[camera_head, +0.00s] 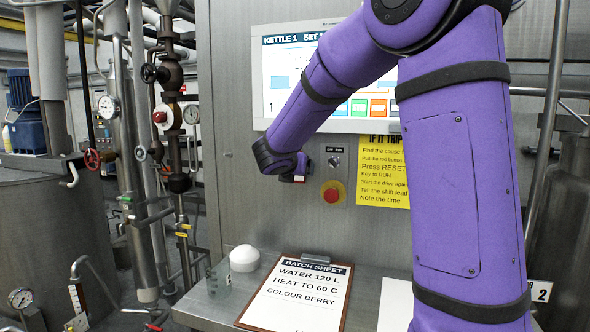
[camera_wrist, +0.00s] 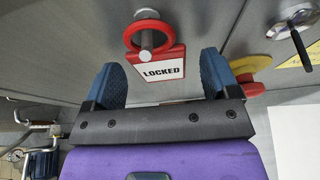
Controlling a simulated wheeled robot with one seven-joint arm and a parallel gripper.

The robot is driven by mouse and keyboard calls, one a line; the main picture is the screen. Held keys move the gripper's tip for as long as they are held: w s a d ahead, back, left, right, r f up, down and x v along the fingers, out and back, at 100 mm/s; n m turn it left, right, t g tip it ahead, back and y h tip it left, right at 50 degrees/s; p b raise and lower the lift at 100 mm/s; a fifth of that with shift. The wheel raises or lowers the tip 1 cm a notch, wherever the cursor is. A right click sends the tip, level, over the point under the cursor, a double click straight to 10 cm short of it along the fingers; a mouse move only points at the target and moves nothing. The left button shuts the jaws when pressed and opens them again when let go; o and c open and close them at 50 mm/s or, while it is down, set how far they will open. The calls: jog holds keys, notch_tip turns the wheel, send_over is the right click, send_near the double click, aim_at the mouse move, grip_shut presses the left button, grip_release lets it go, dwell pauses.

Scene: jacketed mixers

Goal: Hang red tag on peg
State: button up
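A red tag (camera_wrist: 158,88) with a white "LOCKED" label shows in the wrist view. Its red ring (camera_wrist: 128,35) is around a short grey metal peg (camera_wrist: 147,38) on the steel panel, and the tag hangs from it, slightly tilted in the picture. My gripper (camera_wrist: 162,75) is open, with one blue finger on each side of the tag and visible gaps to both. In the head view my gripper (camera_head: 300,172) is at the panel, left of the key switch. The tag and peg are mostly hidden there by my arm.
A red stop button (camera_head: 332,195) on a yellow plate and a key switch (camera_head: 334,161) sit just right of my gripper. A screen (camera_head: 285,55) is above. Below, a bench holds a batch-sheet clipboard (camera_head: 297,297), a white dome (camera_head: 244,258) and a clear beaker (camera_head: 218,279).

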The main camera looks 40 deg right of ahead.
jog(key=shift+s+a, duration=0.1)
jog(key=v, duration=1)
jog(key=shift+s+a+r, duration=0.15)
jog(key=shift+s+a, duration=0.05)
jog(key=s+a+f+m+g+y, duration=0.1)
jog(key=s+a+f+m+y, duration=0.1)
jog(key=s+m, duration=0.6)
jog(key=s+a+f+m+g+y, duration=0.1)
jog(key=s+a+m+y, duration=0.3)
jog(key=s+m, duration=0.5)
jog(key=s+a+f+m+g+y, duration=0.1)
jog(key=s+a+f+m+y, duration=0.2)
jog(key=s+m, duration=0.5)
jog(key=s+y, duration=0.1)
jog(key=s, duration=0.3)
jog(key=shift+s+f+m+y, duration=0.2)
jog(key=shift+m+y, duration=0.1)
jog(key=shift+y, duration=0.1)
